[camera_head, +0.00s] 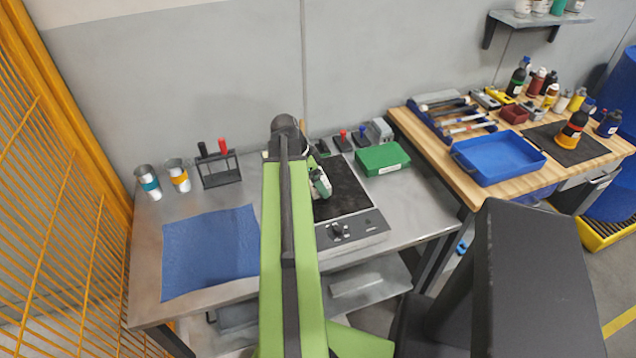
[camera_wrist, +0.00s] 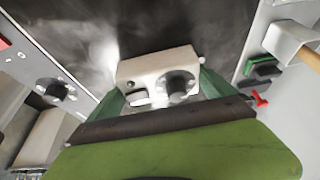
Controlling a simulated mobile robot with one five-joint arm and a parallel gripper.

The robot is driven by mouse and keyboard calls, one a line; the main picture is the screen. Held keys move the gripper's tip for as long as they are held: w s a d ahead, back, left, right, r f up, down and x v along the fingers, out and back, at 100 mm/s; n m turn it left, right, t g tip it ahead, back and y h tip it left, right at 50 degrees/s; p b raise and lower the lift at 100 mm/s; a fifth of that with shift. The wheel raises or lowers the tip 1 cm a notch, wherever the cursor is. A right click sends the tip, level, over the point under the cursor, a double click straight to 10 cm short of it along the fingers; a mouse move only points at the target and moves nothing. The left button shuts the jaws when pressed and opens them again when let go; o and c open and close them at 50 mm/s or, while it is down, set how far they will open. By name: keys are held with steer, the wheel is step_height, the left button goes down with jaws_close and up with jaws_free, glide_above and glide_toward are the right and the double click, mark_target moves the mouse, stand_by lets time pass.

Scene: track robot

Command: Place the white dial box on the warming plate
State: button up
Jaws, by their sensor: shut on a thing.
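The white dial box (camera_wrist: 158,66) has a round dark dial and a smaller pale knob on its face. It sits between the green fingers of my gripper (camera_wrist: 160,88), which is shut on it. In the head view my gripper (camera_head: 321,183) is over the left part of the warming plate (camera_head: 347,190), a dark slab with a grey knob panel at its front. My arm hides part of the plate. The dark plate also shows behind the box in the wrist view (camera_wrist: 205,28). I cannot tell whether the box touches the plate.
A green case (camera_head: 382,159) lies behind the plate at right, near several small switch boxes. A blue mat (camera_head: 210,250) lies to the left. Two cups and a black rack (camera_head: 219,170) stand at the back left. A wooden table with a blue tray (camera_head: 497,158) stands at right.

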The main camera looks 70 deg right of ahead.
steer(key=shift+f, duration=0.2)
steer(key=o, duration=1.3)
steer(key=shift+r, duration=0.1)
steer(key=shift+r, duration=0.3)
steer(key=p+v, duration=1.1)
steer(key=shift+w+r, duration=0.1)
steer(key=shift+r, duration=0.25)
